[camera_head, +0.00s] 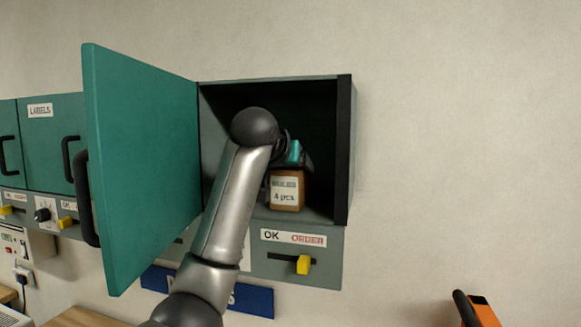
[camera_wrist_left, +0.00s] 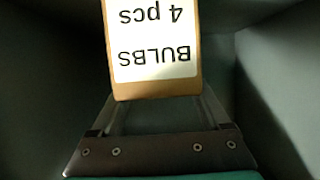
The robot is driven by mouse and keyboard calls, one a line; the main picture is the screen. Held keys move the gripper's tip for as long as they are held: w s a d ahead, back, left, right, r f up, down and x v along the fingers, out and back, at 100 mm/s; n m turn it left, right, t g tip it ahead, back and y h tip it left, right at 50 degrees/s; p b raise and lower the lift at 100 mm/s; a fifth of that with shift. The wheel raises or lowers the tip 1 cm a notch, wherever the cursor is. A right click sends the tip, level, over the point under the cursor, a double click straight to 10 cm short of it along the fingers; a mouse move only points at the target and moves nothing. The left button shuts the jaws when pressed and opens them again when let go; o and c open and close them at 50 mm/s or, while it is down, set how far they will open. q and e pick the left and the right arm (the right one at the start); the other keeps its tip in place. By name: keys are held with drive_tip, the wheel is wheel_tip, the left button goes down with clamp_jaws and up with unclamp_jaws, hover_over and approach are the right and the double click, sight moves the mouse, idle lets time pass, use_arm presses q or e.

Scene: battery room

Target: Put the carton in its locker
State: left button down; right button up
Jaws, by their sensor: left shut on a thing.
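The carton (camera_head: 286,190) is a small brown box with a white label reading "4 pcs". In the left wrist view the carton (camera_wrist_left: 155,90) shows "BULBS 4 pcs" upside down, between the fingers. My left gripper (camera_head: 293,160) is shut on the carton from above, inside the open locker (camera_head: 345,150). The carton is near the locker floor at the front; I cannot tell whether it touches. The green locker door (camera_head: 145,165) stands wide open to the left. My left arm hides part of the locker. My right gripper is not in view.
Below the locker is a panel with a yellow slider (camera_head: 304,265) and an "OK ORDER" label. A blue sign (camera_head: 252,300) is partly hidden by my arm. A closed "LABELS" locker (camera_head: 50,150) is at the left. An orange object (camera_head: 483,312) is at bottom right.

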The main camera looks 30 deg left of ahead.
use_arm(q)
drive_tip(key=shift+s+d, duration=0.15)
drive_tip(key=shift+s, duration=0.1)
drive_tip(key=shift+c, duration=1.2)
unclamp_jaws()
drive_tip(key=shift+o, duration=1.2)
drive_tip(key=shift+f, duration=0.1)
drive_tip(key=shift+s+r, duration=0.1)
drive_tip(key=shift+r, duration=0.25)
drive_tip(key=v, duration=1.1)
drive_tip(key=shift+s, duration=0.4)
